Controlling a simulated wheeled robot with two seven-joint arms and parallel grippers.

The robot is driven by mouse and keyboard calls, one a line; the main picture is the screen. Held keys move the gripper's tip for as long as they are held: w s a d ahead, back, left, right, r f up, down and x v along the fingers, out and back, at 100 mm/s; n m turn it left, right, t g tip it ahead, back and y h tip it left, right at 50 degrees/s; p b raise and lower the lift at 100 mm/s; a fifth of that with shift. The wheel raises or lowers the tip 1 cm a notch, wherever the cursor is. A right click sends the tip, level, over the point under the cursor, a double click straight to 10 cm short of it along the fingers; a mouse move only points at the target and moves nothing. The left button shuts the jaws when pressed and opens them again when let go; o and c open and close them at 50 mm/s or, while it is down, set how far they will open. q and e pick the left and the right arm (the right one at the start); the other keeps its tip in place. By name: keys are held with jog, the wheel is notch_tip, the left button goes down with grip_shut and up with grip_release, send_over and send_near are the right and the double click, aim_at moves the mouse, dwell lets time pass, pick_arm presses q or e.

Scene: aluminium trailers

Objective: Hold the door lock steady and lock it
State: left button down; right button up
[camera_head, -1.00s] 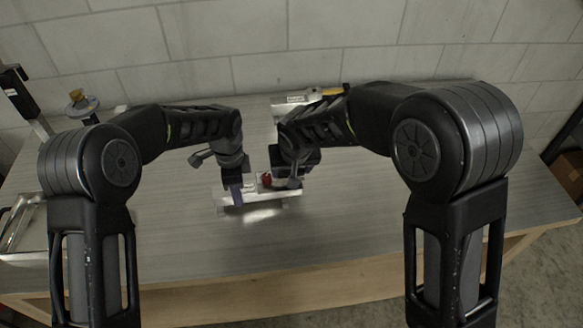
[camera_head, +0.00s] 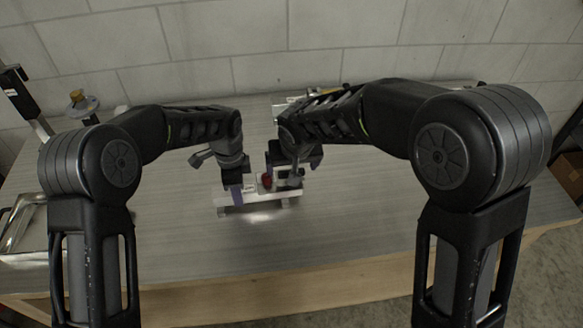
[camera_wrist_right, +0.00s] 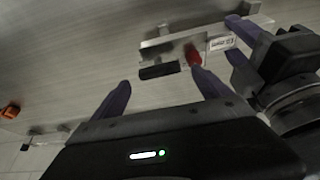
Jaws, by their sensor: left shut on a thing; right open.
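The door lock (camera_head: 226,209) is a silvery metal bar with a red part (camera_head: 266,180), on the table in the middle of the head view. In the right wrist view the lock (camera_wrist_right: 170,45) shows its red part (camera_wrist_right: 193,54), a black piece and a white label. My left gripper (camera_head: 234,194) is shut on the lock's left end in the head view; its purple fingers (camera_wrist_right: 238,42) also show in the right wrist view. My right gripper (camera_head: 286,183) is over the lock's right part; its purple fingers (camera_wrist_right: 160,92) are spread and empty. The arms partly hide the lock.
A metal frame or tray (camera_head: 22,226) stands at the table's left edge, with a round-based fixture (camera_head: 77,103) behind it. Small metal parts (camera_head: 290,101) lie at the back, partly behind my right arm. The table (camera_head: 300,240) is clear in front of the lock.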

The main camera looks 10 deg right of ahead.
jog(key=v, duration=0.9)
jog(key=shift+r, duration=0.15)
pick_arm(q)
jog(key=c, duration=0.8)
grip_release()
jog(key=shift+c, duration=0.2)
jog(key=shift+r, duration=0.15)
notch_tip(320, 180, up, 12)
jog(key=shift+f, duration=0.2)
pick_arm(e)
jog(key=shift+s, duration=0.1)
